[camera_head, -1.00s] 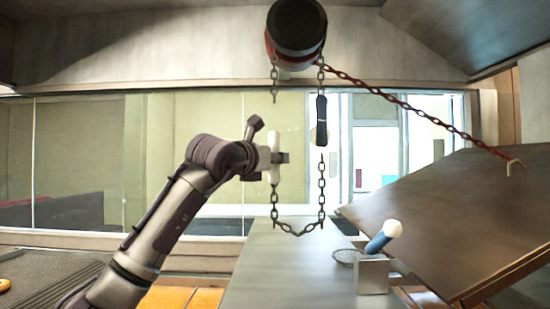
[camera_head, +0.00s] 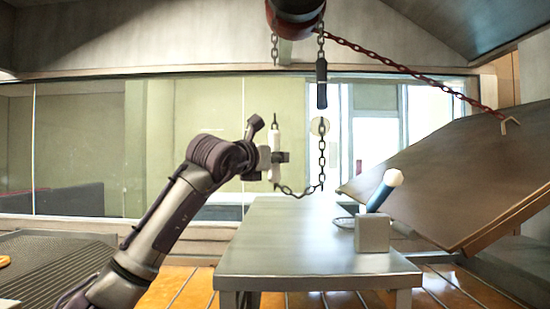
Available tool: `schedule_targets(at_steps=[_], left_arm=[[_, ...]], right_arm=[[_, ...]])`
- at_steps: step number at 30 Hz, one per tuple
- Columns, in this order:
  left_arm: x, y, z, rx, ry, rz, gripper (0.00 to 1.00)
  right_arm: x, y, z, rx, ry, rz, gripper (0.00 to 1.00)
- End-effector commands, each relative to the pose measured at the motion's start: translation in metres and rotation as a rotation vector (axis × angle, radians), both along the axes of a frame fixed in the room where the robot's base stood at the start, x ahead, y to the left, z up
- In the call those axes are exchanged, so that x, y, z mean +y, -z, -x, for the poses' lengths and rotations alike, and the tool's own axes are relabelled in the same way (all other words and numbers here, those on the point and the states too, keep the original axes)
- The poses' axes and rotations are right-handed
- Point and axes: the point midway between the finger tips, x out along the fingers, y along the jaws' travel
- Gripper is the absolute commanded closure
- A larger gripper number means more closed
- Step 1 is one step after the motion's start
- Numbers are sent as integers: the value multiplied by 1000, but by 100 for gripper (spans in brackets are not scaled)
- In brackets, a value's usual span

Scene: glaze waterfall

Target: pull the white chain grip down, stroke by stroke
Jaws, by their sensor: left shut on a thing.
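The white chain grip (camera_head: 274,143) hangs upright on the left strand of the chain loop. My left gripper (camera_head: 279,157) is shut on it, with grip showing above and below the fingers. The black grip (camera_head: 321,84) hangs higher on the right strand, close under the dark and red hoist (camera_head: 295,16). The slack chain loop (camera_head: 298,192) joins the strands below. A red chain (camera_head: 420,77) runs from the hoist to a hook (camera_head: 509,123) on the tilted board (camera_head: 460,175). My right gripper is not in view.
A grey table (camera_head: 300,240) stands below the chain loop. On its right, near the tilted board, are a blue, white-tipped tool (camera_head: 383,192) and a grey block (camera_head: 372,234). The table's left and middle are bare. A ribbed dark surface (camera_head: 55,265) lies at left.

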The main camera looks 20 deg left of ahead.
Motion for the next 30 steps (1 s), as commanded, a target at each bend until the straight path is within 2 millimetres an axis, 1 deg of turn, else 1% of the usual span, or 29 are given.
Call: schedule_targets(at_steps=[1,2,4,6,18,30], left_arm=[[-2,7,-2,18,1,-4,100],[-2,7,-2,18,1,-4,100],[-2,6,-2,17,1,-4,100],[-1,-2,-2,16,1,-3,100],[0,-81,-1,7,-1,-2,100],[0,-155,0,1,-1,0,100]], right_arm=[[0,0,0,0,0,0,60],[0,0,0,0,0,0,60],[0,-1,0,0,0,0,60],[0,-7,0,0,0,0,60],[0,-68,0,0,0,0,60],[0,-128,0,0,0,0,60]])
